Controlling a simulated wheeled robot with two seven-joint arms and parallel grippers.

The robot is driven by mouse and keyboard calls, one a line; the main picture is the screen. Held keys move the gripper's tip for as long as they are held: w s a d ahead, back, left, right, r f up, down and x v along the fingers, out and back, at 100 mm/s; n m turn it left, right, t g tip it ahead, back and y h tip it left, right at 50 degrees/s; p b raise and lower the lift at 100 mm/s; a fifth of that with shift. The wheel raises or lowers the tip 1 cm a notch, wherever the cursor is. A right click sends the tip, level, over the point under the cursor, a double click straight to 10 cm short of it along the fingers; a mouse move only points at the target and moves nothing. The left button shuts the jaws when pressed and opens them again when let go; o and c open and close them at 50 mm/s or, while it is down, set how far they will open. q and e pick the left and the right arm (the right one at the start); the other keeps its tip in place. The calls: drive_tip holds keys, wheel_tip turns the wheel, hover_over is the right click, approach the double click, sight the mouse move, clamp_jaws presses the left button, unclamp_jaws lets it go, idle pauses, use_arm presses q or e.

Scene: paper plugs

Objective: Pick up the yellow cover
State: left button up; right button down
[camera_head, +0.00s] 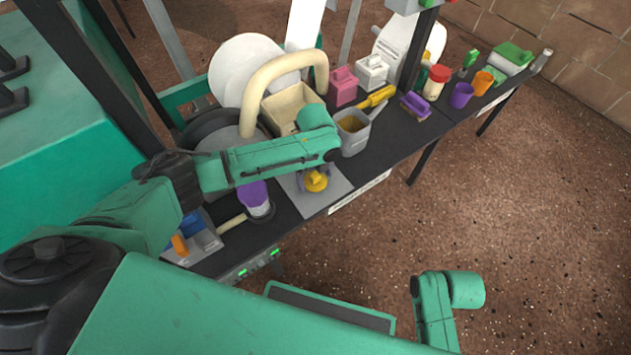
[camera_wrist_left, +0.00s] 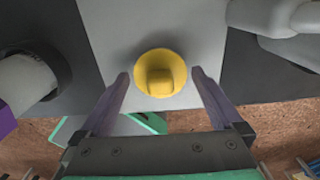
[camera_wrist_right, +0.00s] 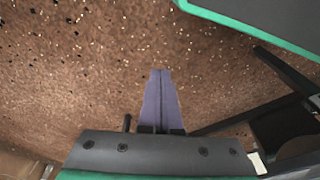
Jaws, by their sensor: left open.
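The yellow cover (camera_head: 316,181) is a small round cap with a raised knob, on a light grey plate (camera_head: 330,196) on the dark bench. It also shows in the left wrist view (camera_wrist_left: 160,72), with the knob towards the camera. My left gripper (camera_wrist_left: 161,76) is open, with one finger on each side of the cover and a gap on both sides. In the head view, my left gripper (camera_head: 316,176) is over the plate, partly hidden by my arm. My right gripper (camera_wrist_right: 160,72) is shut and empty over the brown floor, away from the bench.
A grey jug (camera_head: 353,134) stands close beyond the plate. A purple-topped container (camera_head: 255,198) stands to its left. A beige box (camera_head: 289,104), pink block (camera_head: 343,86) and purple cup (camera_head: 461,95) stand further along the bench. Open floor lies right of the bench.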

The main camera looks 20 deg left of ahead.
use_arm(q)
drive_tip(key=shift+r, duration=0.1)
drive_tip(key=c, duration=1.1)
drive_tip(key=shift+r, duration=0.15)
